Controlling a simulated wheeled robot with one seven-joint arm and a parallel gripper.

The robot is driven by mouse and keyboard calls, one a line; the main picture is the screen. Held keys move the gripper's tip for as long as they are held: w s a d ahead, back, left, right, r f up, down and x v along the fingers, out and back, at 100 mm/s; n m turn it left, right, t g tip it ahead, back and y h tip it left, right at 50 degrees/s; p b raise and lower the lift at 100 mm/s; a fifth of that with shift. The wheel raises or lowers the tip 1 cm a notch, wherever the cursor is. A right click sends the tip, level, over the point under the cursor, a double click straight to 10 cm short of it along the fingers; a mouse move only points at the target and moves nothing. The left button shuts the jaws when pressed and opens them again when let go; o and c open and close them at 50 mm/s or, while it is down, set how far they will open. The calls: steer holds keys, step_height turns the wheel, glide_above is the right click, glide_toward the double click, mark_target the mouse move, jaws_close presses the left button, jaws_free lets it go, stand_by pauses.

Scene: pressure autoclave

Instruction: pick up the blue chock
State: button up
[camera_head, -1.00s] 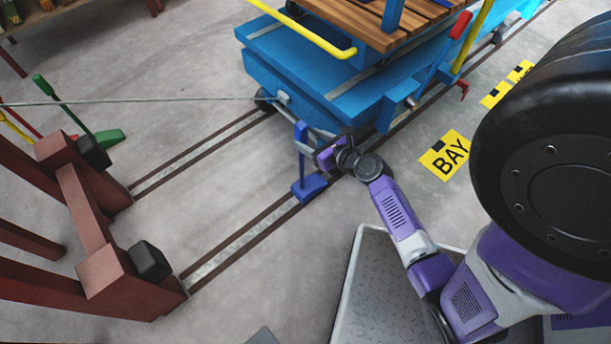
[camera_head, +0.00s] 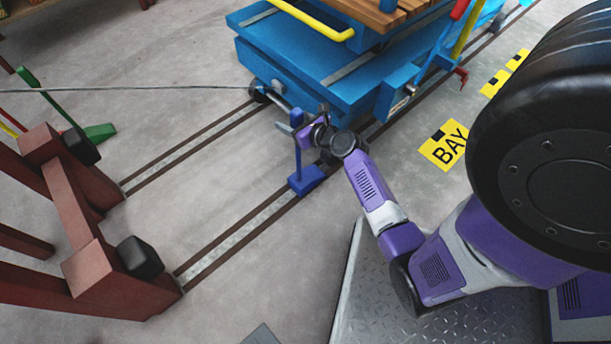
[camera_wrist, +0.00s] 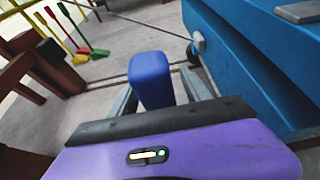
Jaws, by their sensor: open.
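The blue chock (camera_head: 306,178) stands on the near rail, in front of the blue cart's end, with its wedge base low and its post upright. In the wrist view the top of the blue chock (camera_wrist: 151,78) shows between the fingers of my gripper (camera_wrist: 155,92). My gripper is also seen in the head view (camera_head: 297,124), at the upper part of the post. The fingers are open, one on each side of the post. I cannot tell whether either finger touches it. The wedge base is hidden in the wrist view.
The blue cart (camera_head: 300,78) stands on the rails close to the right of my gripper. A cable (camera_head: 120,89) runs left from its end. Red-brown buffers (camera_head: 95,255) stand at the left. A green chock (camera_head: 97,131) stands beyond them.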

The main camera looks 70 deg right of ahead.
jaws_close()
stand_by(1.0)
steer(key=shift+r, duration=0.2)
